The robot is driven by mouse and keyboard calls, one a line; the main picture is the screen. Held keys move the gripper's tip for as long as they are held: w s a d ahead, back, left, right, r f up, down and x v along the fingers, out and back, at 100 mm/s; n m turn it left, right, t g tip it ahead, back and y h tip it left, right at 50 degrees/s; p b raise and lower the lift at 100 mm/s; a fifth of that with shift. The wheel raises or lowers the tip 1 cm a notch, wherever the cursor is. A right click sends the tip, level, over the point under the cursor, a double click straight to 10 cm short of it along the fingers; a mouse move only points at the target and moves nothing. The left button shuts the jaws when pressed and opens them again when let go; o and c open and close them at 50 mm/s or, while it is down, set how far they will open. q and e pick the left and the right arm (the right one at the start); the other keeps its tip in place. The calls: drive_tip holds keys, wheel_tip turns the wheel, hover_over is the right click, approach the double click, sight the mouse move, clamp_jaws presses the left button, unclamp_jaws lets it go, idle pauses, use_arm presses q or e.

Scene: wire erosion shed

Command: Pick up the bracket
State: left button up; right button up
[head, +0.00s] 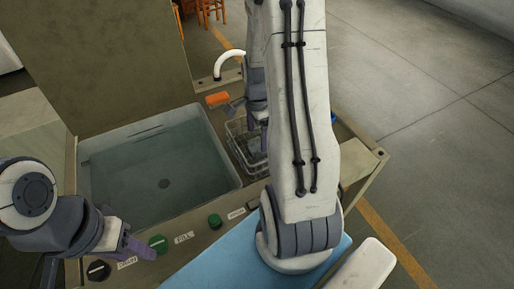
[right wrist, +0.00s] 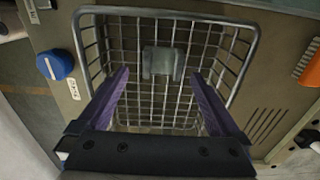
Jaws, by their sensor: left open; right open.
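The bracket (right wrist: 163,63) is a small grey metal piece inside the wire basket (right wrist: 250,55), towards its far side in the right wrist view. My right gripper (right wrist: 160,76) is open over the basket, its two purple fingers spread wide. The bracket shows beyond and between the fingertips, with nothing held. In the head view the basket (head: 236,127) stands right of the water tank, partly hidden by my right arm. My left gripper (head: 138,248) is open and empty over the tank's front panel, far from the basket.
The water-filled tank (head: 232,165) takes up the left of the machine. An orange object (head: 218,100) and a white curved spout (head: 222,62) are behind the basket. A blue knob (right wrist: 55,64) is beside the basket.

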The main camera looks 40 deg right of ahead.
sight(257, 149)
drive_tip(key=shift+w+d+f+p, duration=0.1)
drive_tip(key=shift+f+p, duration=0.2)
drive_tip(key=shift+f, duration=1.25)
drive_tip(key=shift+w+d+f+p, duration=0.1)
drive_tip(key=shift+f+p, duration=0.2)
drive_tip(key=shift+f, duration=1.2)
clamp_jaws()
drive_tip(key=shift+r, duration=0.15)
